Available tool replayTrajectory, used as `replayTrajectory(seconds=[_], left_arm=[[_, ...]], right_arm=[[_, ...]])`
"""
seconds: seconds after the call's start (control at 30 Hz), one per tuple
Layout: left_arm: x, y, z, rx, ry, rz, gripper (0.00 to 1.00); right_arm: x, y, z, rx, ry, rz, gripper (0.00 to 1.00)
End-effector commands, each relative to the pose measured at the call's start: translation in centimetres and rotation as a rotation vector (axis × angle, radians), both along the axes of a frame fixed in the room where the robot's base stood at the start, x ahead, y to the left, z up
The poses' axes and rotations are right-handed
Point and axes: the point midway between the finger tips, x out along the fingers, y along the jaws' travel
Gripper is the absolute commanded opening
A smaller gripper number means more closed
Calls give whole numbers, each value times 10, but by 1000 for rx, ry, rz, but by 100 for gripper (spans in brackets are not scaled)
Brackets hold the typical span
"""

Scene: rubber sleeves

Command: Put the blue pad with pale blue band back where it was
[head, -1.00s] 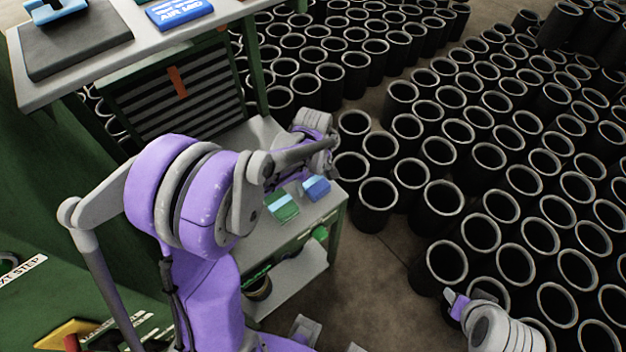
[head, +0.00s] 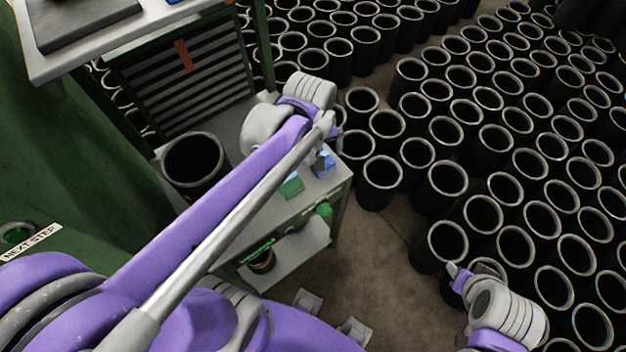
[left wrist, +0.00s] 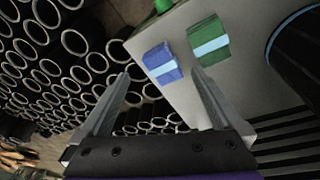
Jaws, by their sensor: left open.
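The blue pad with a pale blue band (head: 327,169) lies on the grey lower shelf top near its right edge, partly hidden by my left wrist. It shows clearly in the left wrist view (left wrist: 160,60). A green pad with a pale band (head: 291,187) lies beside it, also seen in the left wrist view (left wrist: 207,42). My left gripper (left wrist: 160,71) is open and empty, its fingertips spread on either side of the blue pad's lower part in the picture; it appears above the pad, not gripping it. My right gripper (head: 457,274) is over the floor sleeves; its jaws are unclear.
A large black sleeve (head: 193,160) stands on the grey top (head: 290,215), left of the pads. Many black sleeves (head: 447,185) stand on the floor to the right. A slatted panel (head: 190,90) stands behind. Bare floor (head: 370,270) lies in front of the shelf.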

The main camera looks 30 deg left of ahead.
Motion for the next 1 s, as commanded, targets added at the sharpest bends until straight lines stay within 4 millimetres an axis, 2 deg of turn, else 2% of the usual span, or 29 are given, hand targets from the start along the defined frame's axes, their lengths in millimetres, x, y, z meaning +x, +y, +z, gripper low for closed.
replayTrajectory(seconds=[0.03, 0.1, 0.2, 0.33, 0.53, 1.0], left_arm=[[-19, -8, -1, 22, -41, -102, 100], [-38, -16, -4, 60, -100, -247, 100], [-61, -24, -10, 116, -172, -426, 100], [-80, -31, -19, 178, -238, -588, 100], [-89, -35, -24, 219, -275, -681, 100], [-88, -35, -24, 219, -274, -680, 100]], right_arm=[[0, 0, 0, 0, 0, 0, 47], [0, 0, 0, 0, 0, 0, 47], [0, 0, 0, 0, 0, 0, 47], [0, 0, 0, 0, 0, 0, 47], [0, 0, 0, 0, 0, 0, 47], [0, 0, 0, 0, 0, 0, 47]])
